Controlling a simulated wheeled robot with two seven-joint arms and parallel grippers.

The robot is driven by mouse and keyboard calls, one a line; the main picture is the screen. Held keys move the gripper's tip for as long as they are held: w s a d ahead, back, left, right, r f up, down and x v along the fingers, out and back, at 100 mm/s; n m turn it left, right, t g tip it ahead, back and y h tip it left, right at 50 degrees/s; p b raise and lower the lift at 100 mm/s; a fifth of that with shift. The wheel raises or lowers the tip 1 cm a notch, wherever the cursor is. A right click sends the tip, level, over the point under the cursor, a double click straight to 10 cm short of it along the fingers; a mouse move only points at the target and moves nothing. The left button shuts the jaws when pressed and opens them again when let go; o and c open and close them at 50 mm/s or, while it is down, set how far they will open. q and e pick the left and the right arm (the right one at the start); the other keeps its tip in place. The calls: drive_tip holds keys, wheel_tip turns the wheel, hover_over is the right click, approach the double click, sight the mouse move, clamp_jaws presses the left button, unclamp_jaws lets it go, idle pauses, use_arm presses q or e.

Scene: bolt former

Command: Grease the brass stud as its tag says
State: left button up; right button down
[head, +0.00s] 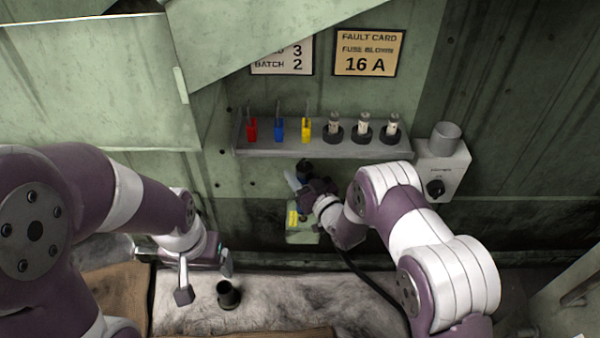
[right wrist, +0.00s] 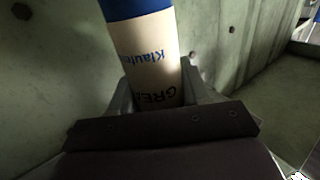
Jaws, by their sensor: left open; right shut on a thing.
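My right gripper (head: 305,188) is shut on a cream grease tube with a blue end, held in front of the green wall below the shelf. My left gripper (head: 205,277) is open and empty at the lower left, above the pale work surface, near a black cup (head: 228,295). I cannot make out the brass stud or its tag for certain. A small green block with a yellow mark (head: 302,224) sits just below my right gripper.
A grey shelf (head: 270,150) on the wall carries red, blue and yellow-handled items and three fuses in black holders. A fault card (head: 369,53) reads "FUSE BLOWN 16 A". A partly covered batch card (head: 282,56) hangs beside it. A grey knob box (head: 442,168) is right.

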drive_tip(key=shift+s+f+b, duration=0.1)
drive_tip(key=shift+f+b, duration=0.35)
drive_tip(key=shift+f, duration=0.2)
idle(0.5)
drive_tip(key=shift+r, duration=0.4)
drive_tip(key=shift+r+p, duration=0.1)
drive_tip(key=shift+p, duration=0.2)
drive_tip(key=shift+r, duration=0.2)
drive_tip(key=shift+w+r, duration=0.1)
drive_tip(key=shift+w, duration=0.2)
idle(0.4)
